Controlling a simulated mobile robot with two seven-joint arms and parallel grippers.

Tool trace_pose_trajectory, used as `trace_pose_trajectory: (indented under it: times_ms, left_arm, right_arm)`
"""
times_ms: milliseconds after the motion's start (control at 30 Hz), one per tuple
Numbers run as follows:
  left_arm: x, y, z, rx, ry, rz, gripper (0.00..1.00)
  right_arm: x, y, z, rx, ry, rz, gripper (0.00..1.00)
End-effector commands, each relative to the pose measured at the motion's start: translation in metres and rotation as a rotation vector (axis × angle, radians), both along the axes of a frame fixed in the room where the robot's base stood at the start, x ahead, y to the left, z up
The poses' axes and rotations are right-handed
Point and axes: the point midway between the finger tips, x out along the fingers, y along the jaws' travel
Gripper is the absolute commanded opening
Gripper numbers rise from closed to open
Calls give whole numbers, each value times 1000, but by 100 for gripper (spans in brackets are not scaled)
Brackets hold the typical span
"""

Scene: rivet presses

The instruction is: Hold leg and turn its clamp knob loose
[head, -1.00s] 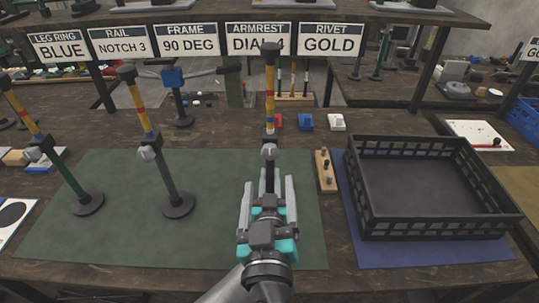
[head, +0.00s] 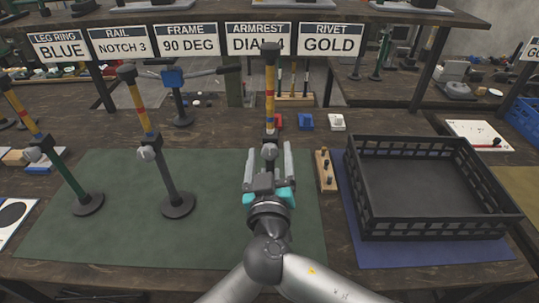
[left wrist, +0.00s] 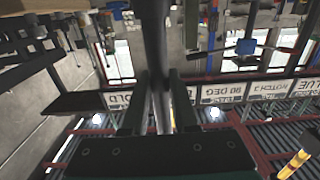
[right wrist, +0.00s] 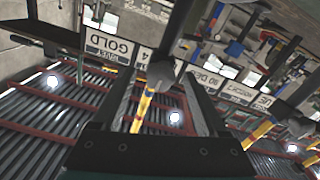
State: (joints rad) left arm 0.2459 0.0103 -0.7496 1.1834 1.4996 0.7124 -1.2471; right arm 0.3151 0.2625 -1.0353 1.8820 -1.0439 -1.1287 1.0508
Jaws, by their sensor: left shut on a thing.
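The leg with a yellow, red and blue banded upper tube (head: 270,95) stands upright near the mat's right part. Its grey clamp knob (head: 269,151) is at the bottom of the banded tube. My right gripper (head: 269,153) is open, its fingers either side of the knob without visibly closing on it. In the right wrist view the knob (right wrist: 157,73) shows between the fingertips. My left gripper (left wrist: 156,95) is shut on the leg's dark lower post (left wrist: 154,35), seen in the left wrist view. In the head view my right gripper and wrist hide it and the leg's lower part.
Two similar legs (head: 148,130) (head: 30,130) stand to the left, leaning in the picture. A black crate (head: 440,225) on a blue mat is at the right. A wooden peg block (head: 325,172) stands close right of my gripper. The green mat (head: 110,235) has free room in front.

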Motion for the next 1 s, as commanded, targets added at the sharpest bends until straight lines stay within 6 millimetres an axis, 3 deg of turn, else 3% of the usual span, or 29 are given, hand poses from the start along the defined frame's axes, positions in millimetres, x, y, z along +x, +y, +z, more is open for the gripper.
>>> trace_pose_trajectory:
  times_ms: [67, 667, 1000]
  left_arm:
    - [0, 0, 1, -1, -2, 0, 0]
    - [0, 0, 1, -1, -2, 0, 0]
    - [0, 0, 1, -1, -2, 0, 0]
  right_arm:
    - [0, 0, 0, 0, 0, 0, 68]
    - [-1, 0, 0, 0, 1, 0, 1]
    - [-1, 0, -1, -21, 1, 0, 0]
